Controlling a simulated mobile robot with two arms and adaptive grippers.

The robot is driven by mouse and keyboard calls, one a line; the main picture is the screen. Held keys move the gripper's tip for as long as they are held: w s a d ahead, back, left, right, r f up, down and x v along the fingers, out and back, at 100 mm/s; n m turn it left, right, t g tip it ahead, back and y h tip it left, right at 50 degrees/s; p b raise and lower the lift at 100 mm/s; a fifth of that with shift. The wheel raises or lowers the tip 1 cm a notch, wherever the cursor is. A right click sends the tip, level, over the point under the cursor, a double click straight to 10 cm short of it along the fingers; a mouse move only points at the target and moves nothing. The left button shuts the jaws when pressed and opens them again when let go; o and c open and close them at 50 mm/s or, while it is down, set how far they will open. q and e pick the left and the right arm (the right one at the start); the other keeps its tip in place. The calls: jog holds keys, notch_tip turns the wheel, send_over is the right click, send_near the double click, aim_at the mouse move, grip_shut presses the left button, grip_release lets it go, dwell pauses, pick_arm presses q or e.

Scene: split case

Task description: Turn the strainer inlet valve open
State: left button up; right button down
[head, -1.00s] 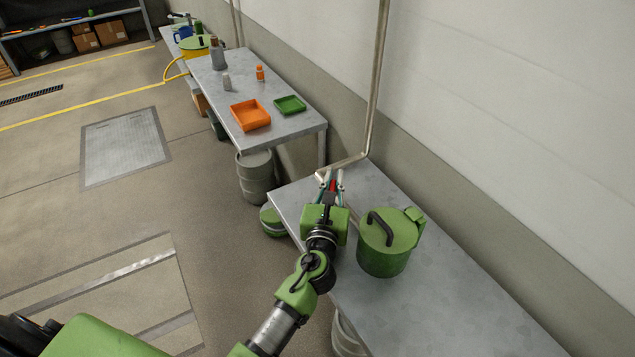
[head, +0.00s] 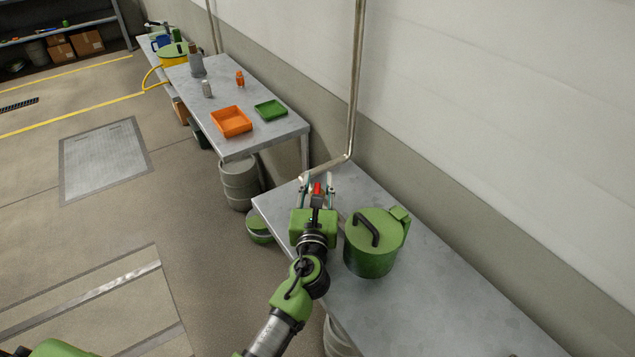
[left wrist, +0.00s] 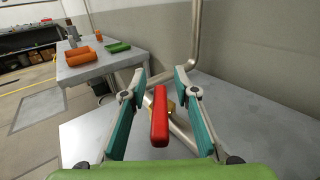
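The valve's red handle (left wrist: 159,116) stands between the two fingers of my left gripper (left wrist: 160,95) in the left wrist view, with clear gaps on both sides. A brass valve body (left wrist: 171,106) shows behind it on a metal pipe (left wrist: 194,42). In the head view the red handle (head: 317,188) shows between the spread fingertips of my left gripper (head: 317,185), at the near table's far end. The gripper is open. Much of the valve is hidden by the handle and the gripper. My right gripper is not in view.
A green lidded canister (head: 372,245) stands on the near table (head: 440,290), just right of my left arm. The pipe (head: 354,90) runs up the wall. A farther table (head: 275,136) holds an orange tray (head: 231,122) and a green tray (head: 271,110).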

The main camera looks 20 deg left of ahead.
pick_arm(q)
jog(key=v, duration=1.2)
